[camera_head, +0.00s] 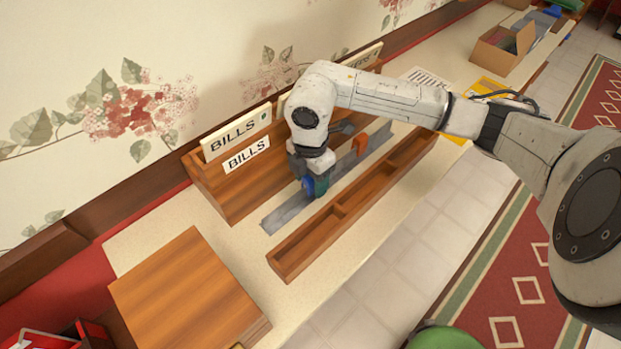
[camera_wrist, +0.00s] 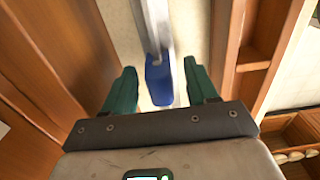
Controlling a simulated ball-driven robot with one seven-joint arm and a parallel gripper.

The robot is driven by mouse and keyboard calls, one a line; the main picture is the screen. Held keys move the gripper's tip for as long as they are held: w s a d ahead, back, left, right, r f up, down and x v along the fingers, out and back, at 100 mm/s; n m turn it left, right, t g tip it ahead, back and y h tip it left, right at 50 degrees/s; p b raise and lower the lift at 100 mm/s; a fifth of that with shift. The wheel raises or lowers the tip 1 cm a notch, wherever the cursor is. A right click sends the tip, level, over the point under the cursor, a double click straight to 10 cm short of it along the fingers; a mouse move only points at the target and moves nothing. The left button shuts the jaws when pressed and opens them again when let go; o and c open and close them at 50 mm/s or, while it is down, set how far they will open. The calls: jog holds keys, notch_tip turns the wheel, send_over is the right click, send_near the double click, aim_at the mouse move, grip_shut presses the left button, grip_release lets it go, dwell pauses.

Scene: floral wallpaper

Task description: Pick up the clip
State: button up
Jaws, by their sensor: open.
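A blue clip (camera_wrist: 160,82) sits at the near end of the visible grey strip (camera_wrist: 153,20) in the wrist view. My gripper (camera_wrist: 163,82) is open, with one green finger on each side of the clip and gaps between. In the head view my gripper (camera_head: 316,188) points down low over the grey strip (camera_head: 285,213), and the blue clip (camera_head: 307,186) shows at its fingers. Whether the fingers touch the counter is hidden.
A wooden rack marked BILLS (camera_head: 205,182) stands against the wall on the left. A long wooden tray (camera_head: 300,255) lies to the right of the strip. A wooden box (camera_head: 185,290) is in front. A cardboard box (camera_head: 500,50) is far back.

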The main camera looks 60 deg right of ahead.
jog(key=shift+f, duration=0.4)
jog(key=c, duration=1)
jog(key=shift+c, duration=0.2)
jog(key=shift+r, duration=0.1)
